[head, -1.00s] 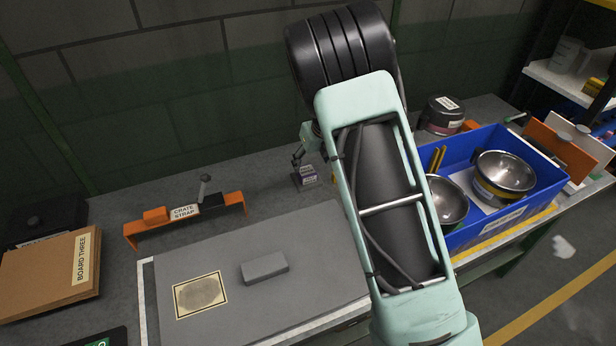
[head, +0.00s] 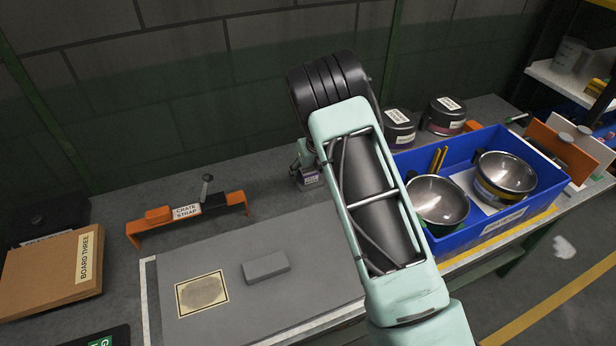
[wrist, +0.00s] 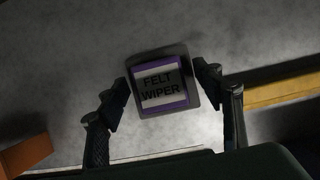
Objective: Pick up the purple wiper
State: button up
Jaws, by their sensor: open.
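The purple wiper (wrist: 161,66) lies on the grey bench top, a dark block with purple edges and a label reading "FELT WIPER". In the wrist view it sits between the fingertips of my gripper (wrist: 163,88), which is open. A finger is close to each side of the wiper; I cannot tell whether either touches it. In the head view the wiper (head: 309,179) shows small at the back of the bench, with my gripper (head: 299,160) just above it. My arm partly covers that spot.
A grey board (head: 240,230) with a grey block (head: 266,267) lies in front. An orange strap bracket (head: 190,215) stands left. A blue crate (head: 462,228) with metal bowls stands right, with dark labelled tins (head: 399,135) behind. "BOARD THREE" (head: 50,275) lies far left.

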aim_at(308, 170)
jog(key=c, duration=1.3)
jog(key=shift+o, duration=0.2)
jog(key=shift+r, duration=0.15)
jog(key=shift+r, duration=0.25)
notch_tip(308, 170, up, 2)
jog(key=shift+r, duration=0.25)
jog(key=s+a+r, duration=0.3)
jog(key=s+r, duration=0.6)
jog(key=s, duration=0.4)
jog(key=shift+s+a+r, duration=0.25)
jog(key=shift+s+r, duration=0.05)
jog(key=shift+r, duration=0.05)
